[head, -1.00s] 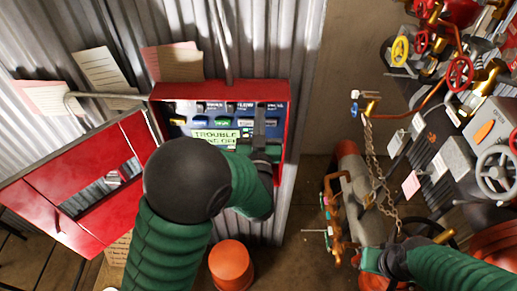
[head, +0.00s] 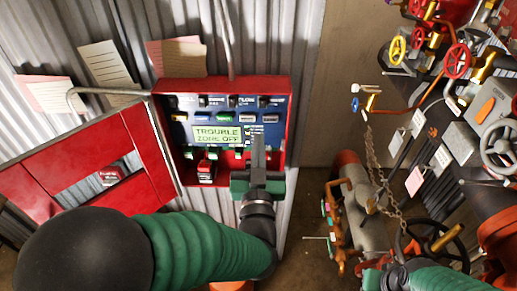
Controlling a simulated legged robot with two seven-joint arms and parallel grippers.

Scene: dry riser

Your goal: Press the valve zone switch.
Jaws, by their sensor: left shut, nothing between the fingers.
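The red control panel (head: 289,125) hangs open on the corrugated wall. Its lit display (head: 217,135) reads "TROUBLE ZONE OFF". A row of small switches and coloured labels (head: 224,118) runs above the display, and more green and red parts sit below it. The labels are too small to read, so I cannot tell which one is the valve zone switch. My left gripper (head: 258,140) is shut and empty, pointing up in front of the panel's right part and hiding some of it. Contact cannot be told. My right gripper (head: 372,280) is partly visible at the bottom edge.
The red panel door (head: 85,175) swings out to the left. Papers (head: 105,62) hang on the wall. Pipes, a chain (head: 372,160), yellow and red handwheels (head: 457,60) and a grey handwheel (head: 500,148) crowd the right side.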

